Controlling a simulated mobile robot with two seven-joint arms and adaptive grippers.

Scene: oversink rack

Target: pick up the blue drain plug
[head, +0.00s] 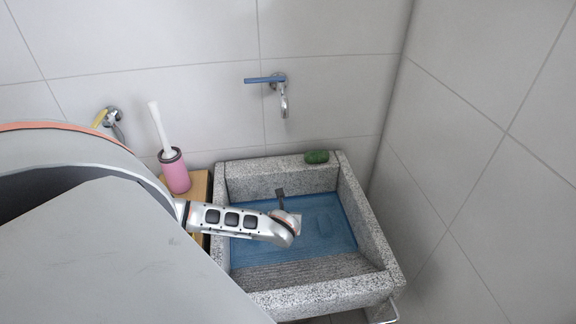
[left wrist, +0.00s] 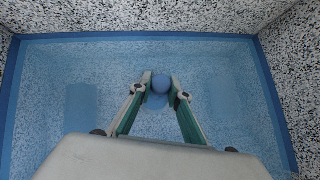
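The blue drain plug (left wrist: 157,101) shows in the left wrist view as a round ball knob above a paler disc, near the middle of the blue sink area. My left gripper (left wrist: 161,82) has one green-sided finger on each side of the knob. The knob fills the gap between the fingertips, and the fingers look closed against it. I cannot tell whether the disc touches the sink floor. In the head view my left arm reaches over the stone sink (head: 356,198), and the plug cannot be made out. My right gripper is in neither view.
Speckled stone walls surround the blue area. A blue-handled tap (head: 266,79) is on the wall above. A green object (head: 317,157) lies on the back rim. A pink brush holder (head: 174,172) stands left of the sink. A darker blue rectangle (left wrist: 80,107) lies in the sink.

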